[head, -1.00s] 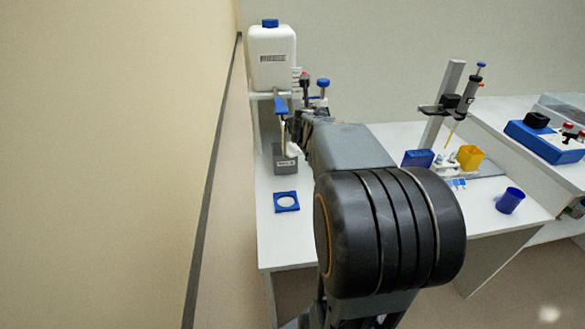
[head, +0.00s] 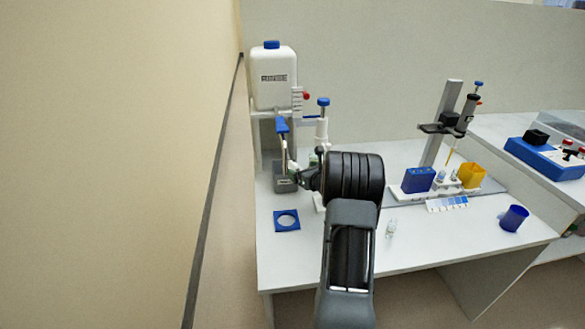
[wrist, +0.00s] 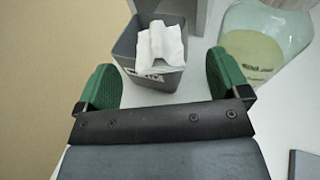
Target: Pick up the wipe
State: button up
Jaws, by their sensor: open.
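The white wipe (wrist: 160,45) sticks up out of a grey box (wrist: 150,78) with a printed label in the wrist view. My gripper (wrist: 165,85) is open, with its two green finger pads spread apart. In the picture the box lies beyond and between the fingertips, and nothing is held. In the head view the grey box (head: 285,184) stands at the left of the white bench, and my arm covers much of the area beside it. The wipe is hard to make out there.
A clear rounded bottle (wrist: 268,42) stands right of the box. A blue square with a round hole (head: 286,220) lies in front of it. A white canister (head: 273,78) stands behind. A small clear vial (head: 391,228) and a blue cup (head: 514,218) stand rightward.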

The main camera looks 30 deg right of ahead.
aim_at(293, 163)
jog(key=shift+w+f+p, duration=0.2)
jog(key=shift+w+p, duration=0.05)
jog(key=shift+w, duration=0.85)
jog(key=shift+w+f+p, duration=0.25)
jog(key=shift+w, duration=0.9)
jog(key=shift+w+f+p, duration=0.2)
jog(key=shift+w+p, duration=0.05)
jog(key=shift+w, duration=0.85)
jog(key=shift+c, duration=0.4)
jog(key=c, duration=1)
jog(key=shift+r, duration=0.15)
notch_tip(293, 163, up, 10)
jog(key=shift+f, duration=0.1)
